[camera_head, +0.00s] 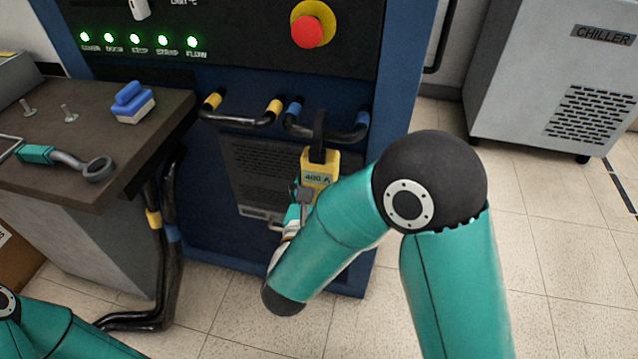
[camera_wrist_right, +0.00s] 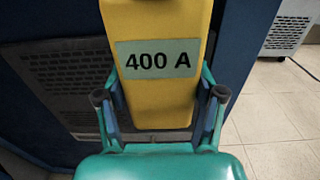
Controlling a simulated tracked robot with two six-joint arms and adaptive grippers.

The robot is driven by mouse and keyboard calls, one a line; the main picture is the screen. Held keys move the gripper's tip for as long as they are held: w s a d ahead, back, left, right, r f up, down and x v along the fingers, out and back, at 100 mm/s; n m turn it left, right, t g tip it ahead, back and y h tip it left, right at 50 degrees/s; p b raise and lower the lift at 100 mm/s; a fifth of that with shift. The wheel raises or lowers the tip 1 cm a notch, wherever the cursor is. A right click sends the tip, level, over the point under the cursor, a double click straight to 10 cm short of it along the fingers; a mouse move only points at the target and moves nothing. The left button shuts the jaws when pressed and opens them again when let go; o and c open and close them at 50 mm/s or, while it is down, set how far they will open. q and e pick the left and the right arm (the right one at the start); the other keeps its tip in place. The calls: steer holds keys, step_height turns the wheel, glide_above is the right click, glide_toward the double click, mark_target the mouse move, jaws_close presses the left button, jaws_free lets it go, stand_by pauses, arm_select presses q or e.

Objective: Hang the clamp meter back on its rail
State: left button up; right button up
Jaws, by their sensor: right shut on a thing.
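The clamp meter (camera_head: 318,168) is yellow with a black clamp jaw on top and a "400 A" display. It hangs roughly upright in front of the blue cabinet. Its black jaw overlaps the black bar with blue bands (camera_head: 345,133); I cannot tell whether it is around the bar or only in front of it. My right gripper (camera_head: 306,197) is shut on the meter's lower body, partly hidden by my forearm. In the right wrist view the fingers (camera_wrist_right: 160,108) press both sides of the meter (camera_wrist_right: 158,85). No separate rail can be made out. My left gripper is out of view.
A second black bar with yellow bands (camera_head: 240,120) is left of the meter. A red stop button (camera_head: 307,32) sits above. A chiller (camera_head: 545,85) stands right; the floor between is clear.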

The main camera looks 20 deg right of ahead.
steer(key=shift+r+p, duration=0.75)
steer(key=shift+r, duration=0.55)
steer(key=shift+b+v, duration=0.5)
steer(key=shift+v, duration=3.25)
